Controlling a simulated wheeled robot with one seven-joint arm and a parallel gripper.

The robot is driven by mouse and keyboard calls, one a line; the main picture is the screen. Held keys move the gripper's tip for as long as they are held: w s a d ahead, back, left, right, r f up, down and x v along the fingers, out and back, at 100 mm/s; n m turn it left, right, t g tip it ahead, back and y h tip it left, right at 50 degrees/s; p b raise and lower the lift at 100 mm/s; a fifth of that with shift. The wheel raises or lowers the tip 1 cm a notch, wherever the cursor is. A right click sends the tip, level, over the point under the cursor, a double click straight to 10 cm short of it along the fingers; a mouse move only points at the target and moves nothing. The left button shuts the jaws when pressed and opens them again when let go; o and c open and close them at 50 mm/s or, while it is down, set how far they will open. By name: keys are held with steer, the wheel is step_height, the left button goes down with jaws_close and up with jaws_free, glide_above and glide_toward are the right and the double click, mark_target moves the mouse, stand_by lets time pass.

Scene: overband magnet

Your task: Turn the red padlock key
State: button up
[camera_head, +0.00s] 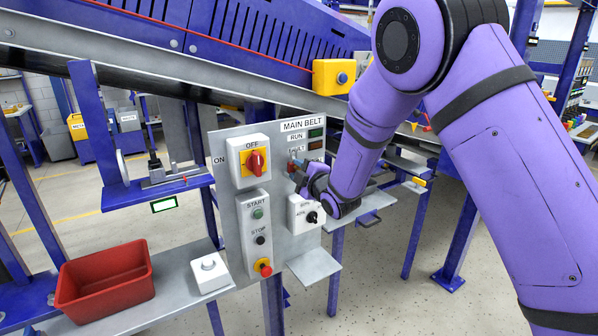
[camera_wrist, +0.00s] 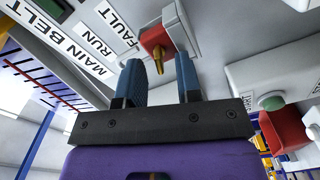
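The red padlock (camera_wrist: 155,39) hangs from a grey bracket on the panel, near the FAULT label, in the wrist view. A brass key (camera_wrist: 159,64) sticks out of it. My gripper (camera_wrist: 160,72) is open, its two blue fingers apart with the key's end in the gap between their tips. I cannot tell whether either finger touches the key. In the head view the padlock (camera_head: 292,166) is a small red patch, and my gripper (camera_head: 300,170) is in front of it. The key is hidden there.
The panel (camera_head: 228,195) carries a red rotary switch (camera_head: 256,163) on yellow, a START/STOP box (camera_head: 259,222), a red emergency button (camera_head: 264,267) and a black selector knob (camera_head: 312,217) close below my gripper. A red bin (camera_head: 105,285) stands on the shelf at left.

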steer(key=v, duration=1.1)
steer(key=shift+w, duration=0.15)
steer(key=s+d+r+m+g+h, duration=0.2)
steer(key=s+d+r+m+h, duration=0.2)
steer(key=d+r+m, duration=0.4)
steer(key=s+d+r+m+g+h, duration=0.1)
steer(key=s+d+r+m+h, duration=0.3)
steer(key=d, duration=0.5)
steer(key=s+d+r+m+g, duration=0.1)
steer(key=s+d+m+g, duration=0.1)
steer(key=s, duration=0.7)
steer(key=s+d+r+m+g+h, duration=0.1)
steer(key=s+d+m, duration=0.3)
steer(key=s, duration=0.5)
steer(key=s+d+r+m+g+h, duration=0.1)
steer(key=s+d+r+m+g, duration=0.1)
steer(key=s, duration=0.7)
steer(key=shift+s+d+r+m+g, duration=0.3)
steer(key=shift+s+d+m+g, duration=0.1)
steer(key=shift+d+g, duration=0.4)
steer(key=shift+a, duration=0.1)
